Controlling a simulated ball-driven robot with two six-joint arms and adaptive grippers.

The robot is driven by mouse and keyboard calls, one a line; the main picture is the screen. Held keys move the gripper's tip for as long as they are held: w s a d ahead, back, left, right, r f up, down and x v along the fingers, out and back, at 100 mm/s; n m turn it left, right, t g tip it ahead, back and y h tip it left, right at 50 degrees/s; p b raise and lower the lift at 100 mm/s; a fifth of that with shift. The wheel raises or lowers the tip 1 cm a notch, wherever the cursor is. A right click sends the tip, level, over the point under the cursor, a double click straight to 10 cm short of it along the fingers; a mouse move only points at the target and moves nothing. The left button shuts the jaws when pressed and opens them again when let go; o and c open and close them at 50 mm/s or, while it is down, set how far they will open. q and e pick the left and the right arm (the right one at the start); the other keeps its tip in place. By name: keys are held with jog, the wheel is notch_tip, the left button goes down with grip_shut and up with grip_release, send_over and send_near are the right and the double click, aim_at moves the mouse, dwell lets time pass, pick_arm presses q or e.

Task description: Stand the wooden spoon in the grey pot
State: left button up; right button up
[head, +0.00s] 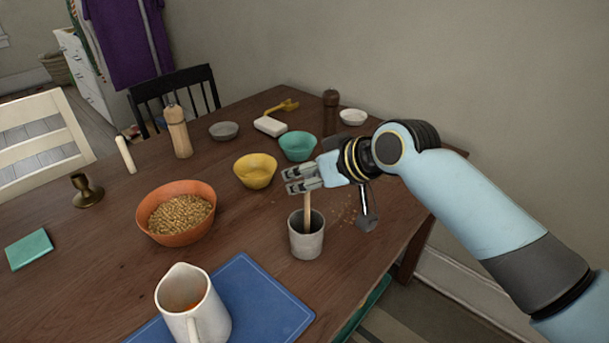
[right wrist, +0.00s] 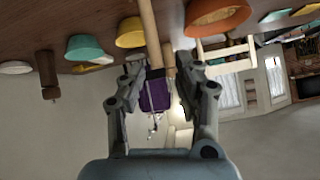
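The grey pot (head: 306,240) stands upright on the wooden table, right of centre in the head view. The wooden spoon (head: 308,214) stands nearly upright in it, its lower end hidden inside. My right gripper (head: 301,179) is just above the pot at the spoon's upper part. In the right wrist view, which is upside down, the spoon's handle (right wrist: 148,32) runs between the fingers of my right gripper (right wrist: 160,68). The fingers are apart, with a gap beside the handle, so the gripper looks open. My left gripper is not in view.
An orange bowl of grain (head: 177,228), a yellow bowl (head: 255,171) and a teal bowl (head: 297,147) stand near the pot. A white pitcher (head: 192,307) and a blue board (head: 262,298) are in front. A wooden mill (head: 179,134) stands further back.

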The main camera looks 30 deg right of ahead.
jog(key=v, duration=1.2)
dwell(0.7)
